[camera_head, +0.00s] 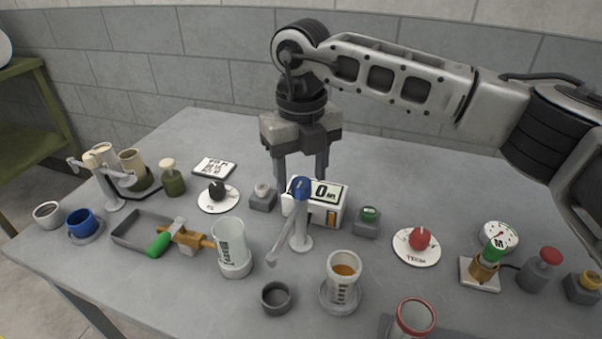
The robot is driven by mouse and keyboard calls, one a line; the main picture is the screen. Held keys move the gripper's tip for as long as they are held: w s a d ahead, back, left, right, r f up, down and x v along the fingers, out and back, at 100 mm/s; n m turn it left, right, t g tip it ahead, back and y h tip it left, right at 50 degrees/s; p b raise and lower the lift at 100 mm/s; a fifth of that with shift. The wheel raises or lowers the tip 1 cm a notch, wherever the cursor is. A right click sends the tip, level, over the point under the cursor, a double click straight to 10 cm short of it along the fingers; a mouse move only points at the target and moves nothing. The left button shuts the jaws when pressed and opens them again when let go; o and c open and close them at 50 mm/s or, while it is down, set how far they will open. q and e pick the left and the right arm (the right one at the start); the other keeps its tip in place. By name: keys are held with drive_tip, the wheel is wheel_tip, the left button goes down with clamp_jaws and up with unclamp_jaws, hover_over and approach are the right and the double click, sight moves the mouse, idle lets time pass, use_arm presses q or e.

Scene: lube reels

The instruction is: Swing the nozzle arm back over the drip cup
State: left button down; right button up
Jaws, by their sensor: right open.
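The nozzle arm (284,249) is a light grey spout on an upright post with a blue top (299,187), near the middle of the table. It points toward the front left, and its tip is above the small dark grey drip cup (277,298) in the picture; I cannot tell whether it is exactly over the cup. My right gripper (303,174) is open, fingers pointing down, behind the blue top and near the white display box (332,215). It seems to hold nothing. My left gripper is out of view.
A measuring cup with amber fluid (343,285) stands right of the drip cup, and an empty clear one (232,250) stands left. A red-rimmed cup (416,318) is at the front edge. A green-handled tool (160,244), dials and buttons crowd the table.

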wheel_tip(320, 180, up, 15)
drive_tip(key=shift+b, duration=0.3)
